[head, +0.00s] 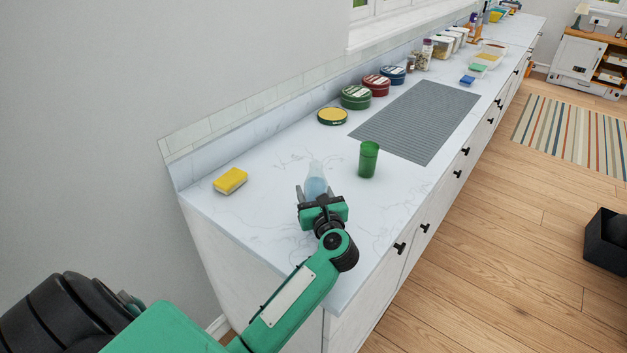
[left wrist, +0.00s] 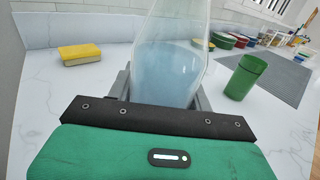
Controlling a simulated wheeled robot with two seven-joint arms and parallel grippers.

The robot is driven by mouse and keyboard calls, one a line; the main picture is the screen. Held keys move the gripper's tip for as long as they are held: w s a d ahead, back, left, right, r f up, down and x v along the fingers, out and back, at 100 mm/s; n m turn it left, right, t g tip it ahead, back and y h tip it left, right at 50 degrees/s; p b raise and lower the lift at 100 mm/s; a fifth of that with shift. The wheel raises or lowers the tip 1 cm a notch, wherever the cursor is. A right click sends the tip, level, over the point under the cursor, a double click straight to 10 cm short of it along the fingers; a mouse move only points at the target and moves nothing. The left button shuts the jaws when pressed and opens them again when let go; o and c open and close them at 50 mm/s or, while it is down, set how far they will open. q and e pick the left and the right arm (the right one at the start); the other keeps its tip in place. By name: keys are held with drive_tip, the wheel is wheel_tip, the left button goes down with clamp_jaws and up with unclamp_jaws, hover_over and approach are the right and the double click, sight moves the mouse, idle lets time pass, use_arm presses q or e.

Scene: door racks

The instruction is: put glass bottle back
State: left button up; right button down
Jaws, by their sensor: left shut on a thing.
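A clear glass bottle (head: 315,180) with a bluish lower part stands upright over the near end of the marble counter. My left gripper (head: 314,194) is shut on it, with the fingers on either side of its lower body. In the left wrist view the bottle (left wrist: 170,58) fills the space between the fingers, and its top is cut off by the frame. Its base is hidden behind the gripper, so I cannot tell whether it touches the counter. My right gripper is not in view.
A green cup (head: 368,160) stands just right of the bottle. A yellow sponge (head: 230,181) lies to the left. Behind are a grey ribbed mat (head: 420,120), a yellow-topped tin (head: 332,116) and a green tin (head: 356,97). Bare counter lies around the bottle.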

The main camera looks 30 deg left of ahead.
use_arm(q)
drive_tip(key=shift+f, duration=0.5)
drive_tip(key=shift+f, duration=0.15)
drive_tip(key=o, duration=1.3)
drive_tip(key=shift+o, duration=0.2)
